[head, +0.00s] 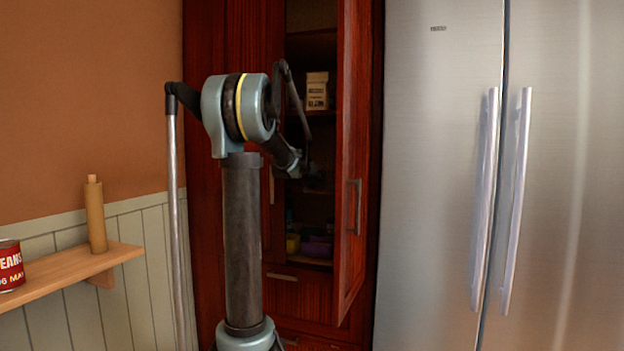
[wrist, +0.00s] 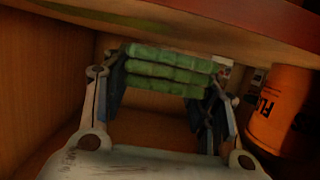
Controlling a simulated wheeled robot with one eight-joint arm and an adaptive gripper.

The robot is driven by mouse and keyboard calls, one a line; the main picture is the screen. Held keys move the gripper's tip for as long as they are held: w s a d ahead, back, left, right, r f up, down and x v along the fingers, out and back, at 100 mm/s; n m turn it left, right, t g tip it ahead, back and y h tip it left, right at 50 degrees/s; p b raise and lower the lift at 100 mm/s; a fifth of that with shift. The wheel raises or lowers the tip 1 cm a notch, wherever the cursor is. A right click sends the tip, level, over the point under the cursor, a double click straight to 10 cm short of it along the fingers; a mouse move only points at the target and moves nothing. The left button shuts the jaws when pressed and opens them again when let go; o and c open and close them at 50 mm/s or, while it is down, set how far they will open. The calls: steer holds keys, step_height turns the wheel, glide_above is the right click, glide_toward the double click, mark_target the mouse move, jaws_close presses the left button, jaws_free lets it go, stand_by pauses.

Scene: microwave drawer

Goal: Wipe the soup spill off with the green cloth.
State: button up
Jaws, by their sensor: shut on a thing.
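The green cloth (wrist: 168,70) is a folded stack of several layers in the wrist view. My gripper (wrist: 165,92) has one finger on each side of it and is shut on it. The cloth is inside a wooden cupboard compartment, below a shelf edge (wrist: 200,35). I cannot tell whether it touches the surface beneath it. In the head view my arm reaches into the open cupboard (head: 312,190), and my gripper and the cloth are not clearly visible there. No soup spill shows in either view.
An orange container (wrist: 277,112) stands close to the right of my gripper. The cupboard door (head: 353,150) is open beside my arm, next to the steel fridge (head: 440,180). A wall shelf (head: 75,272) holds a red can (head: 10,266) and a rolling pin (head: 95,217).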

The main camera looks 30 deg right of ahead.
mark_target(330, 187)
steer(key=shift+f, duration=0.9)
stand_by(0.4)
steer(key=shift+s+d+f, duration=0.1)
steer(key=shift+s+d, duration=1.05)
steer(key=shift+s, duration=0.25)
steer(key=shift+s+d+f, duration=0.1)
steer(key=shift+s+d, duration=1)
steer(key=shift+s, duration=0.25)
steer(key=shift+s+d+r, duration=0.15)
steer(key=shift+s+d, duration=0.85)
steer(key=shift+s, duration=0.1)
steer(key=shift+s+d+r, duration=0.1)
steer(key=shift+s+d, duration=0.85)
steer(key=shift+s, duration=0.15)
steer(key=shift+f, duration=0.15)
steer(key=shift+w+a+f, duration=0.15)
steer(key=shift+w+a, duration=1)
steer(key=shift+w, duration=0.05)
steer(key=shift+c, duration=0.7)
steer(key=shift+w+a+r, duration=0.1)
steer(key=shift+w+a, duration=0.95)
steer(key=shift+w, duration=0.25)
steer(key=shift+w+a+r, duration=0.1)
steer(key=shift+w+a, duration=0.95)
steer(key=shift+w, duration=0.25)
